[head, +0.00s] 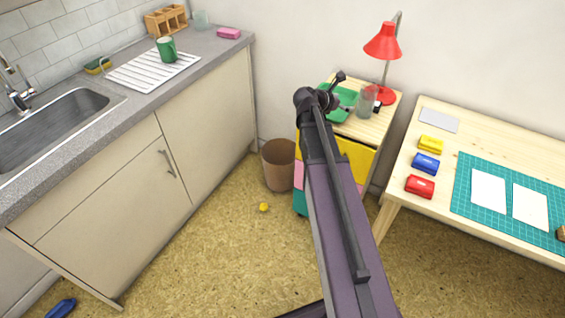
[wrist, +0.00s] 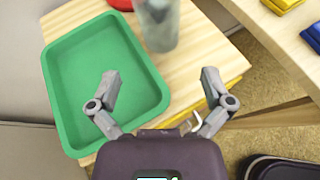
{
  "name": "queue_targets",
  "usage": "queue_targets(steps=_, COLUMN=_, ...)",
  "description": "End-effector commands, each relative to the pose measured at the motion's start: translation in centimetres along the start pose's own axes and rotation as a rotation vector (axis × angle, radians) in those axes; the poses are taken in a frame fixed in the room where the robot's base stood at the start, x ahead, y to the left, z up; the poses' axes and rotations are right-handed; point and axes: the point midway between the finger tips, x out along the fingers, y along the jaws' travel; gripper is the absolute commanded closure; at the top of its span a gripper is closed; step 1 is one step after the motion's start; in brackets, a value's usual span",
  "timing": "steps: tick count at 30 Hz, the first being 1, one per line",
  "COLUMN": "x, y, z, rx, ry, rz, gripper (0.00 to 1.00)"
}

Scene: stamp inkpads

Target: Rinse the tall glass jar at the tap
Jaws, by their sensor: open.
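The tall glass jar (head: 368,101) stands upright on a small wooden-topped cabinet, beside the red lamp. In the wrist view the jar (wrist: 158,25) is at the top, cut off by the frame edge, and looks greyish and see-through. My gripper (wrist: 160,78) is open and empty above the cabinet top, its fingers spread, with the jar ahead of it and apart. In the head view my gripper (head: 343,92) is left of the jar, over the green tray. The tap (head: 18,95) is at the far left, beside the sink (head: 60,125).
The green tray (wrist: 75,95) lies left of the jar. The red lamp (head: 383,45) stands close behind it. A desk with coloured inkpads (head: 426,162) and a cutting mat (head: 463,185) is at right.

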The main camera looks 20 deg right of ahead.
Motion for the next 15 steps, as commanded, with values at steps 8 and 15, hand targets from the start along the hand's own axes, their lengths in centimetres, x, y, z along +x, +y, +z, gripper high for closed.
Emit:
queue_targets(steps=8, x=-3.7, y=-1.3, z=-4.9, rx=0.344, ry=0.185, rz=-0.037, gripper=0.00)
queue_targets(steps=15, x=-8.9, y=-2.9, z=-10.9, rx=0.748, ry=0.412, rz=-0.173, gripper=0.00)
